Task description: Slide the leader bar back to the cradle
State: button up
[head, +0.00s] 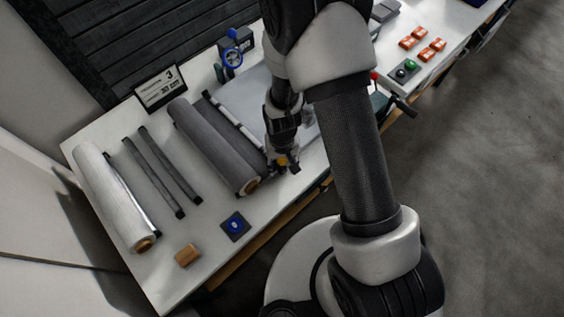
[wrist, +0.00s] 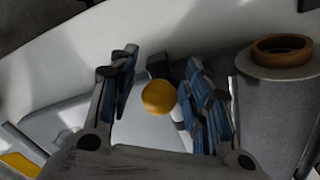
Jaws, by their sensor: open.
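The leader bar (head: 233,119) appears to be the slim pale bar with dark ends beside the dark grey roll (head: 210,145). Its near end runs close to my gripper (head: 287,167), which hangs low over the table's front side. In the wrist view my gripper (wrist: 163,75) is open, with a round yellow knob (wrist: 159,97) between its blue-padded fingers. I cannot tell whether the fingers touch the knob. The knob's dark mount is partly hidden behind it. I cannot make out the cradle for certain.
A pale roll (head: 112,195) and two dark bars (head: 160,170) lie to the left. A sign (head: 160,88) and a blue-wheeled device (head: 233,58) stand behind. A button box (head: 405,70) is right.

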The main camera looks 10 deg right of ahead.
notch_tip(320, 180, up, 12)
dwell(0.7)
